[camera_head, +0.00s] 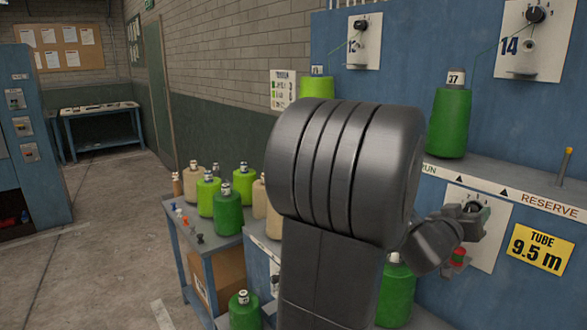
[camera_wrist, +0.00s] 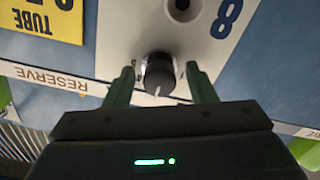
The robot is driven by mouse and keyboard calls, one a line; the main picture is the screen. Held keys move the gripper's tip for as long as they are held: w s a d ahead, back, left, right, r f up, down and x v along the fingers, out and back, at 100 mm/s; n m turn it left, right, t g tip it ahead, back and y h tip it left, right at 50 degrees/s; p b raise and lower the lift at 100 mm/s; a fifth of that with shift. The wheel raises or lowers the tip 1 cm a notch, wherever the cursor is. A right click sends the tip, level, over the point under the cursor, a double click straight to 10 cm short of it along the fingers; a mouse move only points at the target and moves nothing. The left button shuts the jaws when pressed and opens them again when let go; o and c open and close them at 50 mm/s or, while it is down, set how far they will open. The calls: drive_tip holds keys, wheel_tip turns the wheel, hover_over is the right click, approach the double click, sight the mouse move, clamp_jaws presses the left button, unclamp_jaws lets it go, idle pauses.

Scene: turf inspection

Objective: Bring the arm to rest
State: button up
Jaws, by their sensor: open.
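My arm fills the middle of the head view, and its dark links hide part of the panel. My gripper (camera_head: 474,222) is at the right, in front of a white plate on the blue machine (camera_head: 400,60). In the wrist view my gripper (camera_wrist: 160,68) is open, with one green finger on each side of a black knob (camera_wrist: 159,78). The knob sits on a white plate (camera_wrist: 120,30) marked 8, seen upside down. The fingers look apart from the knob, but I cannot tell how far the tips are from the plate.
A green cone (camera_head: 454,122) marked 37 stands on the machine's shelf above my gripper. A yellow "TUBE 9.5 m" sign (camera_head: 541,249) is to the right. A table (camera_head: 208,247) with several green and beige cones stands left of my arm. The floor (camera_head: 110,220) further left is clear.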

drive_tip(key=m+b, duration=0.2)
drive_tip(key=shift+f+m, duration=0.2)
drive_tip(key=shift+m, duration=0.2)
drive_tip(key=shift+s+a+r+m+b, duration=0.15)
drive_tip(key=shift+m+b, duration=0.15)
drive_tip(key=shift+b, duration=0.1)
drive_tip(key=shift+v, duration=2.5)
drive_tip(key=shift+r+p, duration=0.1)
drive_tip(key=shift+p, duration=0.25)
